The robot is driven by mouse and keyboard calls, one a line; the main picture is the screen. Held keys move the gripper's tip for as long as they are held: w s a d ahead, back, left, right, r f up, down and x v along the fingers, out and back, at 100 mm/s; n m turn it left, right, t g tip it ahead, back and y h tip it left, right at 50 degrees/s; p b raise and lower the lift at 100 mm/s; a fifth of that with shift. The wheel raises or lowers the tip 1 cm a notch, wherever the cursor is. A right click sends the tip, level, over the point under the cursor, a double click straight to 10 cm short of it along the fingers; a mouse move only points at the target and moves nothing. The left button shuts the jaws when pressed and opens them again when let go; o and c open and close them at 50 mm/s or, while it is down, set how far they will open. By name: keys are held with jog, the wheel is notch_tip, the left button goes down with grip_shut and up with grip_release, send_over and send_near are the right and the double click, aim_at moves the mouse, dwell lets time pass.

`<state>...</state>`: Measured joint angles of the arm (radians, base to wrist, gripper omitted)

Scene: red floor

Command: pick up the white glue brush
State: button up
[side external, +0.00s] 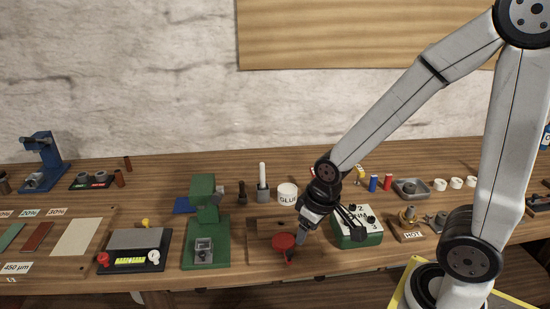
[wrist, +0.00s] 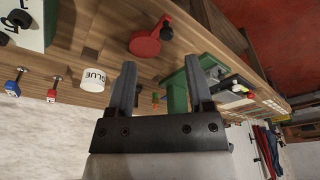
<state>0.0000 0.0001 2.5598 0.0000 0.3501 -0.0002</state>
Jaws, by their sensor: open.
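In the side view, a slim upright white stick (side external: 262,172), which looks like the white glue brush, stands in a small grey holder (side external: 263,194) left of the white glue pot (side external: 288,194). My gripper (side external: 301,241) is low over the bench front, beside a red round piece, apart from the brush. In the wrist view, my gripper (wrist: 160,62) is open, with its two grey fingers spread and nothing between them. The glue pot (wrist: 94,79) shows left of the fingers. I cannot make out the brush there; a finger may hide it.
The red round piece (side external: 283,242) sits close to my fingertips. A green machine (side external: 206,240) stands to the left and a green-white box (side external: 357,229) to the right. A dark peg (side external: 242,192) stands just left of the holder.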

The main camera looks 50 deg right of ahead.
jog(key=shift+w, duration=0.1)
jog(key=n+g, duration=0.2)
jog(key=n, duration=0.7)
send_near(262, 164)
notch_tip(262, 164, down, 6)
jog(key=shift+w+r+g, duration=0.2)
jog(key=shift+w+g, duration=0.1)
jog(key=shift+w, duration=0.05)
jog(key=shift+d, duration=0.1)
jog(key=shift+f, duration=0.15)
jog(key=shift+f, duration=1.2)
jog(key=shift+f, duration=0.1)
